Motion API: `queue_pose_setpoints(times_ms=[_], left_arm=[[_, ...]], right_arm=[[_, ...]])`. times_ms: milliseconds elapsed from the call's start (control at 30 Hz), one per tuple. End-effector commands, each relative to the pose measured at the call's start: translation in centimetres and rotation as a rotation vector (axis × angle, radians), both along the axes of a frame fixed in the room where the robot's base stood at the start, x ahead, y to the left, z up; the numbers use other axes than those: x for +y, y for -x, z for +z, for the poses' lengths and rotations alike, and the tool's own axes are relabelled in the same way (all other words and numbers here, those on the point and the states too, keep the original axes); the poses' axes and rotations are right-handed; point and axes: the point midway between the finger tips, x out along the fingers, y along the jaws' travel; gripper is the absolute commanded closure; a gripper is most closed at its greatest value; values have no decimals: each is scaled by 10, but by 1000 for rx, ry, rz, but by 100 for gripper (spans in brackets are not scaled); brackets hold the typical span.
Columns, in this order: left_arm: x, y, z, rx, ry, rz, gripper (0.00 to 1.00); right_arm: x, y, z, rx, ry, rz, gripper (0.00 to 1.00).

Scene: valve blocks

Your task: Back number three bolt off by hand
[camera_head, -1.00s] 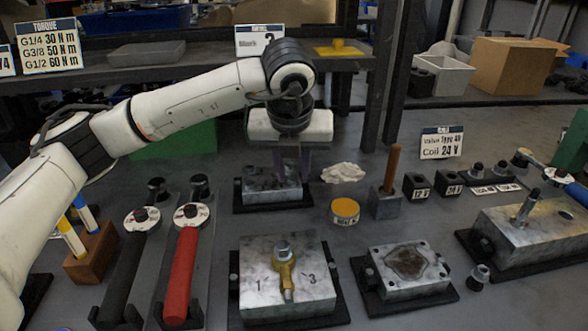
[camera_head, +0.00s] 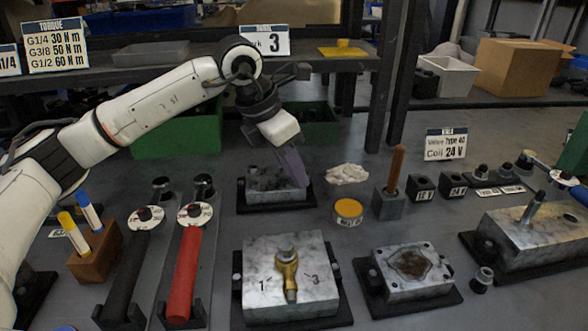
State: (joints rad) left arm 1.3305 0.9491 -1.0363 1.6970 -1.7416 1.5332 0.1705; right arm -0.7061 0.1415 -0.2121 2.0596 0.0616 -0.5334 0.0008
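A grey metal block (camera_head: 262,196) sits on a dark base plate at the back centre; small dark features on its top are too small to make out as bolts. My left gripper (camera_head: 293,172) reaches down over the right part of this block, its purple-grey fingers tilted. The fingers overlap in this view, so their gap and anything between them are hidden. A nearer marbled block (camera_head: 262,300), marked 1 and 3, carries a brass fitting (camera_head: 287,272) with a bolt-like top between the numbers. My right gripper is not in view.
A sign (camera_head: 263,42) showing 3 stands on the back shelf. A yellow-topped round tin (camera_head: 348,209), a white rag (camera_head: 346,174) and a wood-handled tool (camera_head: 396,168) stand right of the back block. Red (camera_head: 184,270) and black (camera_head: 129,278) handled wrenches lie left. A stained block (camera_head: 410,270) stands front right.

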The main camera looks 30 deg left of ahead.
Motion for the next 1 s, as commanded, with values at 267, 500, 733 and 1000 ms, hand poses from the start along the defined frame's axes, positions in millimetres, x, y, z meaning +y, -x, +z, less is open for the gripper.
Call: queue_pose_setpoints(times_ms=[267, 500, 733, 1000], left_arm=[[1, 0, 0, 0, 0, -144, 75], [1, 0, 0, 0, -1, -145, 75], [1, -1, 0, 0, -1, -145, 75], [1, -1, 0, 0, -1, -144, 100]], right_arm=[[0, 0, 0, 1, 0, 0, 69], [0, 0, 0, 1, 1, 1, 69], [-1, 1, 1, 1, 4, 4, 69], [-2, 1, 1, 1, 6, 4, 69]])
